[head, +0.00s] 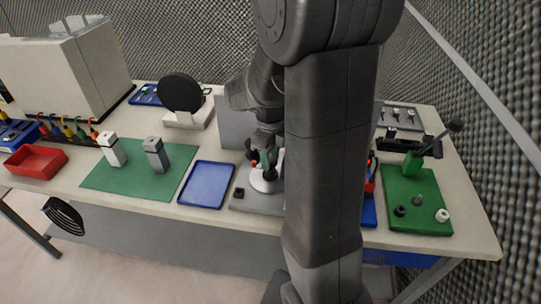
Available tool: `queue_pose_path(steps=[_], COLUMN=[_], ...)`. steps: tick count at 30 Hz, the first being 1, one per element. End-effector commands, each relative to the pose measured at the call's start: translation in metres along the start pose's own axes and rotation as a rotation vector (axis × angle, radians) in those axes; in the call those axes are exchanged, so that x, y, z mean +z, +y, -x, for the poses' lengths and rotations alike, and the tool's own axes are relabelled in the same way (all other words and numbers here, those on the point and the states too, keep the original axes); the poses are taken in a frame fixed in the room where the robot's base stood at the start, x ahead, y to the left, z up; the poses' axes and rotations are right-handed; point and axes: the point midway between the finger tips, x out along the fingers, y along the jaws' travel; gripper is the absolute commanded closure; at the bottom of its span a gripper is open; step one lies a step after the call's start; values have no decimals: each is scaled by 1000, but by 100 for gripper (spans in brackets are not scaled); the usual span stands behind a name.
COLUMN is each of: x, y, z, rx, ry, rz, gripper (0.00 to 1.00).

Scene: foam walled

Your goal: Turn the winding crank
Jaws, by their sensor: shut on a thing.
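The winding crank (264,183) appears to be the small white rounded unit on a grey base plate (245,201), at the middle of the bench. My gripper (262,160) is down at its top, with the dark fingers around a small part there. A bit of red and green shows between or beside the fingers. The gripper is shut on what looks like the crank's handle; the handle itself is mostly hidden by the fingers. My arm covers the right side of the crank's plate.
A blue tray (207,185) lies just left of the plate. A green mat (128,182) bears two small upright blocks. A grey panel (233,131) stands behind the crank. At right, a green board (415,215) holds a green block with a dark lever. A red tray (35,161) is far left.

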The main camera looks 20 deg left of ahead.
Motion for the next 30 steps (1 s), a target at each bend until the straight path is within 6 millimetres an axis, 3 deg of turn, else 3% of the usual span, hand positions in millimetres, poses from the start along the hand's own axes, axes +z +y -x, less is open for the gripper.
queue_pose_path(steps=[9,10,13,23,30], x=[1,1,0,0,1], y=[0,0,0,0,-1], z=[0,0,0,2,38], rx=[-1,-1,-1,-1,-4], ry=[-2,-2,-2,-1,-6], rz=[0,0,0,0,0], gripper=[87,62,42,42,42])
